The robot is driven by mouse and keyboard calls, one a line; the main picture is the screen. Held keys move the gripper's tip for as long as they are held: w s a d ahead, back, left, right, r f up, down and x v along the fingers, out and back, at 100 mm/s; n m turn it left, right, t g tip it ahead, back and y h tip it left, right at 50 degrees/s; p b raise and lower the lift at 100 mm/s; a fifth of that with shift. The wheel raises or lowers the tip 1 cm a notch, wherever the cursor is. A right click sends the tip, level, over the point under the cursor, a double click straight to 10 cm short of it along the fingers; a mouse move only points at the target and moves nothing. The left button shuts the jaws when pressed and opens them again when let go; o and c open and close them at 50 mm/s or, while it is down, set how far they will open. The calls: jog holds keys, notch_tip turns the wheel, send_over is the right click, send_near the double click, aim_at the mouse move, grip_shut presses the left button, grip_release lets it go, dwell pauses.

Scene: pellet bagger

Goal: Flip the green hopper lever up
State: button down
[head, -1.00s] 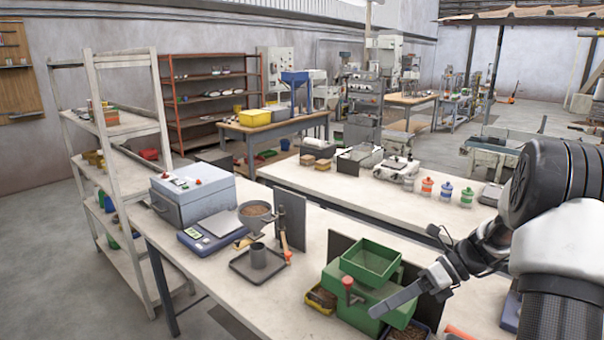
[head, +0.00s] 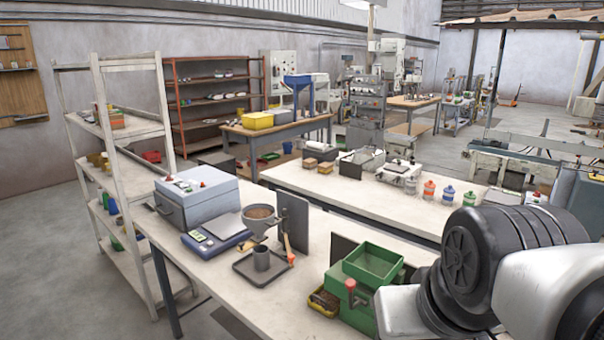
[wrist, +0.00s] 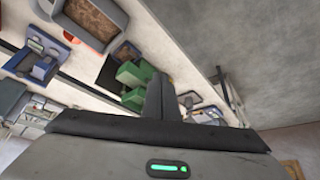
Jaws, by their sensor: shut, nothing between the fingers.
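The green hopper (head: 372,263) sits on a green machine body (head: 347,315) at the front of the near bench. A lever with a red grip (head: 350,286) is on its front-left side; I cannot tell its exact angle. In the wrist view the green hopper (wrist: 131,74) shows small, beyond and left of my fingers, and the lever cannot be made out. My gripper (wrist: 161,90) is shut and empty, apart from the hopper. In the head view my arm hides the hopper machine's right side, and the gripper is out of sight.
Left of the hopper stand a dark upright panel (head: 293,222), a grey tray (head: 262,272) with a cup, and a scale (head: 218,234). A small pellet tray (head: 324,301) touches the machine's left side. The near bench (head: 215,290) is clear in front of the scale.

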jog(key=w+f+n+b, duration=0.2)
jog(key=w+n, duration=0.6)
jog(key=n, duration=0.1)
jog(key=n+b, duration=0.1)
jog(key=n, duration=1.1)
send_near(354, 287)
jog(key=shift+g, duration=0.4)
jog(key=shift+s+a+x, duration=0.1)
jog(key=shift+s+x, duration=0.05)
jog(key=shift+x, duration=0.9)
jog(key=shift+s+a+x, duration=0.1)
jog(key=shift+x, duration=1)
jog(key=shift+s+a+x, duration=0.1)
jog(key=shift+s+x, duration=0.05)
jog(key=shift+x, duration=0.9)
jog(key=shift+f, duration=0.2)
jog(key=shift+w+d+r, duration=0.85)
jog(key=shift+w, duration=0.1)
jog(key=shift+w+r, duration=0.1)
jog(key=shift+r, duration=0.05)
